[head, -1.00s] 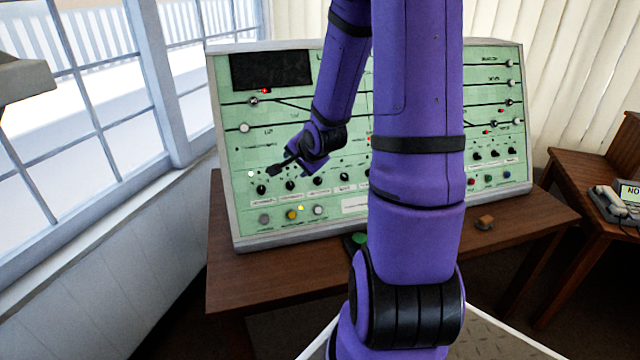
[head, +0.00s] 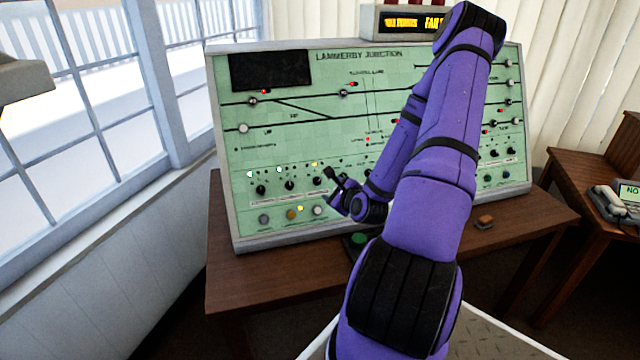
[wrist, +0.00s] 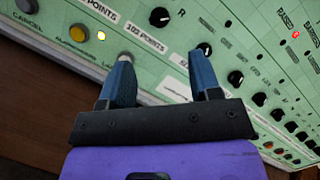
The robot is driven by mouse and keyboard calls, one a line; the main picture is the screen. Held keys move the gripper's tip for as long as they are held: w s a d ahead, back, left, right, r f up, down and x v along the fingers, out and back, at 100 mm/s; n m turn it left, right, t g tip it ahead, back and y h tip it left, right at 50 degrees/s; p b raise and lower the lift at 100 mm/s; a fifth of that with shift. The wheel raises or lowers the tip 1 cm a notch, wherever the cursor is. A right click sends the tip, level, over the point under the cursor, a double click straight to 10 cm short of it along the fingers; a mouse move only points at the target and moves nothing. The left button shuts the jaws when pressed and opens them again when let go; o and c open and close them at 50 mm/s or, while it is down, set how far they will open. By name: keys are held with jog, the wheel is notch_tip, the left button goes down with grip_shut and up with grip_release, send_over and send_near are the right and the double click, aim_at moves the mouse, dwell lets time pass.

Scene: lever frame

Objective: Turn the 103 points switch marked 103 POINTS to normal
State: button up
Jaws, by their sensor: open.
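The 103 points switch (wrist: 159,17) is a black rotary knob on the green panel, above a white label that appears to read 103 POINTS, with an R to its right. In the head view it seems to be the third knob (head: 317,181) of the lower-left row. Its exact pointer angle is too small to tell. My gripper (wrist: 164,75) is open and empty, its two blue fingers reaching toward the panel below the knob, apart from it. In the head view my gripper (head: 331,176) is just right of that knob and hides part of the panel there.
Another black knob (wrist: 204,50) sits at the right fingertip. A yellow button (wrist: 78,32) and a grey button (wrist: 27,6) lie to the left; a pale button (wrist: 127,59) is partly behind the left finger. The wooden desk (head: 270,275) runs below the panel.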

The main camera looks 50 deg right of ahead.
aim_at(319, 182)
jog(key=x, duration=1)
jog(key=c, duration=0.9)
